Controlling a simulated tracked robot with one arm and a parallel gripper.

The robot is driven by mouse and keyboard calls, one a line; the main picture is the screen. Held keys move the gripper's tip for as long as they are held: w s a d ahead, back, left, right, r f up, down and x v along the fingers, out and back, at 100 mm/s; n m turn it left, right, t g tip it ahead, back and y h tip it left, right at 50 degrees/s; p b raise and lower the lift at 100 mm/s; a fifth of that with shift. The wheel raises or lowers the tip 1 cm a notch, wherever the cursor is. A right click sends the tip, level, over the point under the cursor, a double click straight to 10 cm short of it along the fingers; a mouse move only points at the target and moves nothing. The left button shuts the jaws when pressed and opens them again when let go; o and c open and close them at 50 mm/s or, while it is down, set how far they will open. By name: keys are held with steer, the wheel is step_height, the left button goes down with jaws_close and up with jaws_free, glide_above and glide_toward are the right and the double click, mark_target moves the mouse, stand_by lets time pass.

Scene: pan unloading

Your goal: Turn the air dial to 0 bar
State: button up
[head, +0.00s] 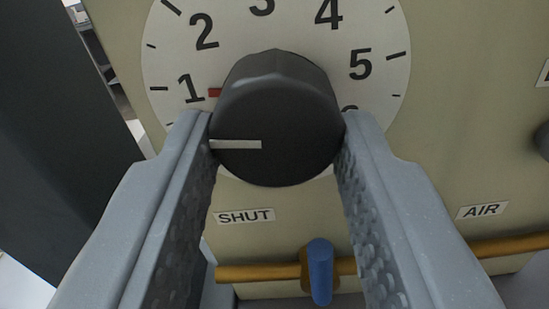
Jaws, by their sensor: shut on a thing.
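The air dial has a round white face (290,32) with black numbers. The numbers 1 to 5 show, the top of the 3 is cut off and the 6 is partly hidden; no 0 is visible. Its black knob (278,90) is in the middle of the view. My gripper (277,128) is shut on the knob, one finger on each side. The fingers and knob hide the lower part of the face.
Below the dial is a "SHUT" label (245,216). A blue lever (320,270) hangs on an orange-brown pipe (490,246), between my fingers. An "AIR" label (483,210) is at the right. A dark round part (542,138) shows at the right edge. A dark upright surface (55,150) stands at left.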

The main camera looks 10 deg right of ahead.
steer(key=n+p, duration=0.2)
steer(key=p, duration=0.1)
steer(key=shift+r+n, duration=0.2)
steer(key=shift+n, duration=0.1)
steer(key=n+p, duration=0.3)
steer(key=n, duration=0.1)
steer(key=shift+d+f+n, duration=0.1)
steer(key=shift+n, duration=0.3)
stand_by(0.4)
steer(key=o, duration=1)
steer(key=shift+c, duration=0.2)
